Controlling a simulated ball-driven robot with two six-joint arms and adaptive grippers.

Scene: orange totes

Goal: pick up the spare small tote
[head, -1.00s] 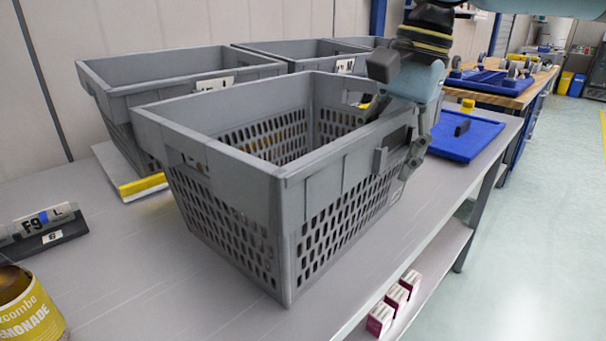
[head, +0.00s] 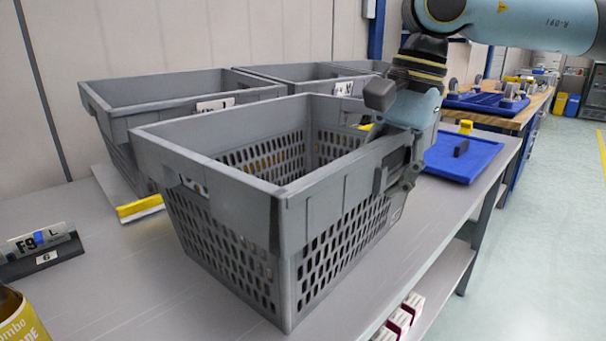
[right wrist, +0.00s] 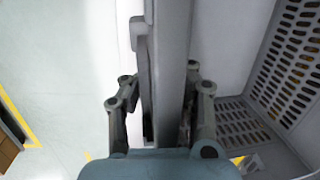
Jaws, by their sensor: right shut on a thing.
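A grey tote (head: 250,205) with slotted walls stands upright on the grey bench in the middle of the head view. It looks empty as far as I can see in. My right gripper (head: 396,160) is shut on the rim of its right wall, with one finger outside and the other inside. The right wrist view shows the tote's wall (right wrist: 172,55) running between the two fingers (right wrist: 160,100). I cannot see any gap under the tote. My left gripper is not in view.
More grey totes (head: 160,93) (head: 283,72) stand close behind. A label holder (head: 42,250) and a yellow can (head: 18,320) are at the left. A blue tray (head: 462,158) lies to the right on the bench (head: 110,290). Small boxes (head: 398,322) sit on the lower shelf.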

